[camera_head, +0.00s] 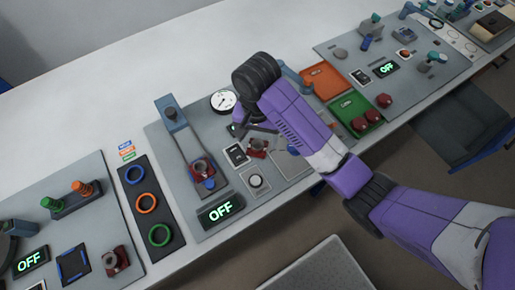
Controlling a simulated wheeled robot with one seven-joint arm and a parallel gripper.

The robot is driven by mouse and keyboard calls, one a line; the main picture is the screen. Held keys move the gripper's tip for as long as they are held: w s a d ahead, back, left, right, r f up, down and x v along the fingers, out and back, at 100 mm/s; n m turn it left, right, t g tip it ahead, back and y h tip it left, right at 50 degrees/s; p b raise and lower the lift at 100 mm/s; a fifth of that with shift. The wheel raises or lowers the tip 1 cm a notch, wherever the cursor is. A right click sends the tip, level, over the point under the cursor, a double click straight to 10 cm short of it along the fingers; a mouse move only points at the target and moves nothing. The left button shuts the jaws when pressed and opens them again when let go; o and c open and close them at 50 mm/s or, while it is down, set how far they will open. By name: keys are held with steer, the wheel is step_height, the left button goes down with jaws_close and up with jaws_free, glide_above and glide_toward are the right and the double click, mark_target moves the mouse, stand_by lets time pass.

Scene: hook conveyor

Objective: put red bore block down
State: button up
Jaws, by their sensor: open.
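One red bore block (257,149) lies on the grey panel in the middle, right by my gripper. Another red block with a round bore (203,170) sits on a blue piece at the near end of the hook track. A third red bore block (116,262) stands on the left panel. My gripper (250,130) is open, its dark fingers just above and behind the middle block. The wrist and purple arm hide part of the panel, and I cannot tell whether the fingers touch the block.
A round gauge (223,101) stands behind the gripper. A green "OFF" display (220,211) and a round button (257,182) lie in front. An orange tray (325,80) and a green tray (355,114) with red round pieces are to the right. Coloured rings (146,203) are left.

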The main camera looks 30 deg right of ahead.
mark_target(257, 147)
step_height(257, 147, down, 4)
steer(key=shift+s+r+b, duration=0.15)
steer(key=shift+r+b, duration=0.05)
steer(key=shift+b, duration=0.3)
steer(key=shift+c, duration=0.2)
jaws_close()
